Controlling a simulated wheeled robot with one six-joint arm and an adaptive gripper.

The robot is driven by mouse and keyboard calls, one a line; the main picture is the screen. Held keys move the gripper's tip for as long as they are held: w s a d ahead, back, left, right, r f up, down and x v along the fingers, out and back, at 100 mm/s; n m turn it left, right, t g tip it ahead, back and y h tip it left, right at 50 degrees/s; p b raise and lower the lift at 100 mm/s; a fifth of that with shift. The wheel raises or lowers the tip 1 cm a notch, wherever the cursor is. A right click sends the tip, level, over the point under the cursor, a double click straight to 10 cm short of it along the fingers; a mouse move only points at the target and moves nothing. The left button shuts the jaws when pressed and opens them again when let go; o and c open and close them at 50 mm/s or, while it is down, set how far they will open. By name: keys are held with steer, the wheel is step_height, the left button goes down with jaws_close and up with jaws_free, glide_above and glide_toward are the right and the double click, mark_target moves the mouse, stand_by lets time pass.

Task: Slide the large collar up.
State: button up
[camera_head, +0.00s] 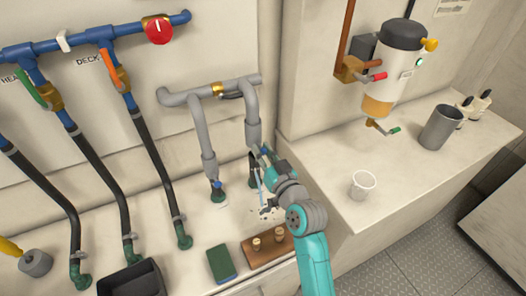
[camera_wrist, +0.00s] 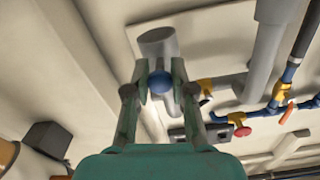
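Two grey pipes drop from a grey crosspipe on the wall. The right pipe carries a thick grey collar (camera_head: 253,131) on its lower part, which I take to be the large collar. A similar sleeve (camera_head: 209,162) is on the left pipe. My gripper (camera_head: 260,158) is at the lower end of the right pipe, just below this collar. In the wrist view, my gripper (camera_wrist: 160,74) has its two green fingers on either side of a round blue knob (camera_wrist: 161,83), with a grey cylinder (camera_wrist: 157,43) behind it. I cannot tell whether the fingers touch the knob.
Black hoses hang from a blue pipe with a red knob (camera_head: 159,30) at left. A brown block (camera_head: 268,252) with pegs and a green sponge (camera_head: 221,264) lie below.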

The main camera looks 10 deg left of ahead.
jaws_close()
steer(key=shift+f, duration=0.1)
steer(key=shift+f, duration=0.4)
steer(key=o, duration=0.9)
jaws_free()
steer(key=shift+c, duration=0.2)
steer(key=v, duration=1.2)
steer(key=shift+f, duration=0.1)
